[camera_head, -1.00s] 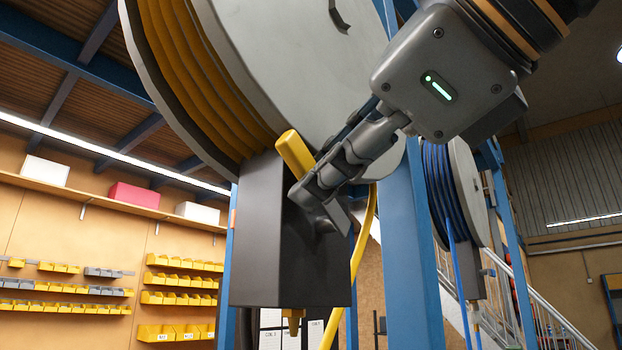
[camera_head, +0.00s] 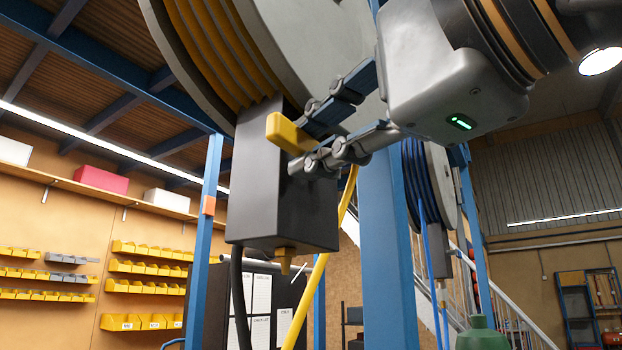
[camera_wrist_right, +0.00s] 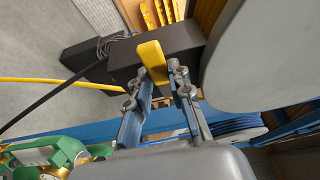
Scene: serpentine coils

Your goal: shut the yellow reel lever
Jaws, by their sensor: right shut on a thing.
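The yellow lever (camera_head: 288,133) sits at the upper side of a dark box (camera_head: 268,185) below the large grey reel (camera_head: 310,60) with yellow hose. It lies roughly level across the box, its blunt end pointing left in the head view. My right gripper (camera_head: 312,143) comes in from the right and is shut on the lever. In the right wrist view the lever (camera_wrist_right: 152,58) shows at the fingertips (camera_wrist_right: 158,86), its rounded end sticking out past them. The lever's pivot is hidden behind the fingers. My left gripper is not in view.
A blue post (camera_head: 390,240) stands right of the box. A yellow hose (camera_head: 325,255) and a black cable (camera_head: 240,300) hang below it. A second reel with blue hose (camera_head: 420,185) is behind to the right. Shelves with yellow bins (camera_head: 150,265) line the left wall.

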